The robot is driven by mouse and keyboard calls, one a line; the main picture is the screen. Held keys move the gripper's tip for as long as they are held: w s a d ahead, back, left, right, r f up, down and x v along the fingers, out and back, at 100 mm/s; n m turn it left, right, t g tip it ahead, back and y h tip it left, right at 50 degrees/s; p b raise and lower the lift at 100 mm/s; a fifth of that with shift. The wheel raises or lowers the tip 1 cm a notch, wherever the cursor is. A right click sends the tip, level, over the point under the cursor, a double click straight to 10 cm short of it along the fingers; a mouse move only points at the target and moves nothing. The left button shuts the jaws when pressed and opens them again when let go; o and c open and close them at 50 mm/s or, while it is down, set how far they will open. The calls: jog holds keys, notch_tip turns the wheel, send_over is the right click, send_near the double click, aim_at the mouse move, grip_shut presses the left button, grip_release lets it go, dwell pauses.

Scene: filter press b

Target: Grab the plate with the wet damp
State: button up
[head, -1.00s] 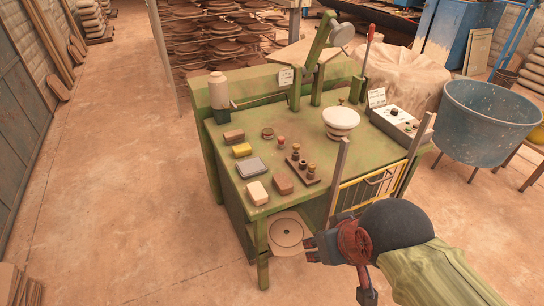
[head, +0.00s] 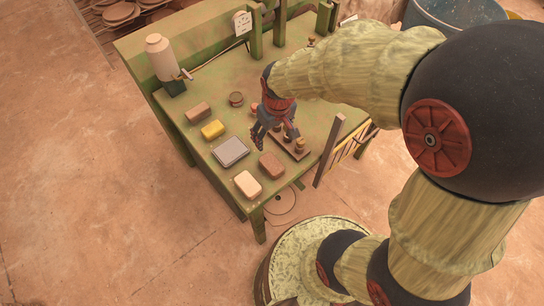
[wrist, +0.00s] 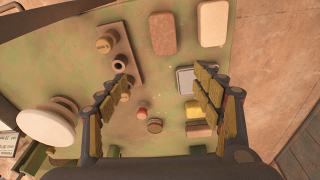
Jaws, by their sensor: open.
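A flat grey plate-like block with a pale rim (head: 230,151) lies on the green table (head: 200,100), between a yellow block and a cream block. It also shows in the wrist view (wrist: 183,80), partly behind the right finger. I cannot see dampness on it. A brown wooden board (wrist: 125,55) with several small knobbed pieces lies to its left in the wrist view. A white round dish (wrist: 45,128) is at the lower left there. My gripper (head: 275,140) is open and empty, pointing down above the table; its fingers (wrist: 160,78) frame bare tabletop between the board and the grey block.
A yellow block (head: 213,130), brown blocks (head: 198,112) (head: 271,165) and a cream block (head: 247,184) lie near the grey one. A small round tin (head: 236,98) and a bottle (head: 161,60) stand farther back. A post (head: 330,150) rises at the table's front edge.

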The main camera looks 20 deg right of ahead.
jog(key=n+g+p, duration=0.1)
jog(key=g+p, duration=0.1)
jog(key=p, duration=0.2)
send_over(272, 166)
notch_tip(272, 166, down, 14)
jog(key=shift+d+r, duration=0.1)
jog(key=shift+f+b, duration=0.6)
jog(key=shift+f, duration=2.15)
jog(key=shift+s, duration=0.1)
jog(key=c, duration=1.6)
